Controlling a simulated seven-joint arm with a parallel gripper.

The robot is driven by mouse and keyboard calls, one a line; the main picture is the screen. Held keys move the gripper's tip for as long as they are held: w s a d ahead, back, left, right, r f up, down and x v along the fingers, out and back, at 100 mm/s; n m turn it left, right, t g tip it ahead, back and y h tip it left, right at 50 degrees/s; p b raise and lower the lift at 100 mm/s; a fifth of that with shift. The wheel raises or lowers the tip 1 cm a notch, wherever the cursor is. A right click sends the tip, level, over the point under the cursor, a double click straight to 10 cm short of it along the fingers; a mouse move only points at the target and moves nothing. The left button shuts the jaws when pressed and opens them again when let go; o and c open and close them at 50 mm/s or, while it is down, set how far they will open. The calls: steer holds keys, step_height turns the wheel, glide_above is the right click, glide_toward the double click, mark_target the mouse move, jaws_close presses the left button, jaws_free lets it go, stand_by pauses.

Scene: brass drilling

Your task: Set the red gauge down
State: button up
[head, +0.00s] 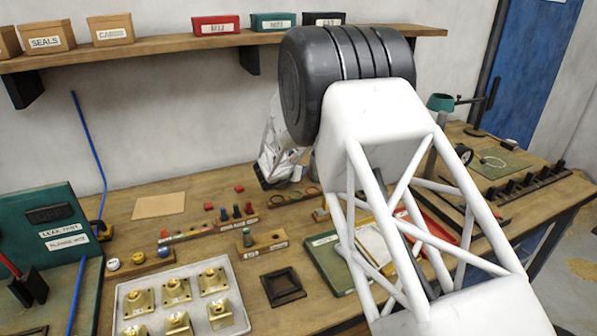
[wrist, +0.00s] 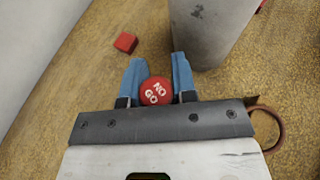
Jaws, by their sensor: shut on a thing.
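My gripper (wrist: 155,85) is shut on the red gauge (wrist: 155,91). The gauge's round red end, marked "NO GO", faces the wrist camera between the two blue fingers. The rest of the gauge is hidden below this end, so I cannot tell whether it touches the bench. In the head view my gripper (head: 272,180) is at the back of the bench, partly behind my arm, and the gauge cannot be made out there.
A small red block (wrist: 125,42) lies near the fingers. Wooden gauge stands (head: 238,222) hold coloured gauges. A white tray (head: 240,277) of brass parts, a black square frame (head: 283,287) and a green case (head: 48,232) stand nearby. A shelf (head: 160,44) runs above.

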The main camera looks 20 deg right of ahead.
steer(key=shift+f, duration=0.3)
steer(key=shift+f, duration=0.15)
steer(key=o, duration=0.9)
steer(key=shift+o, duration=0.2)
steer(key=shift+a+r, duration=0.1)
steer(key=shift+r, duration=0.1)
steer(key=shift+s+a+r, duration=0.25)
steer(key=shift+s+a, duration=0.05)
steer(key=shift+a, duration=0.15)
steer(key=v, duration=1)
steer(key=shift+s+a, duration=0.2)
steer(key=shift+a, duration=0.05)
steer(key=shift+r, duration=0.15)
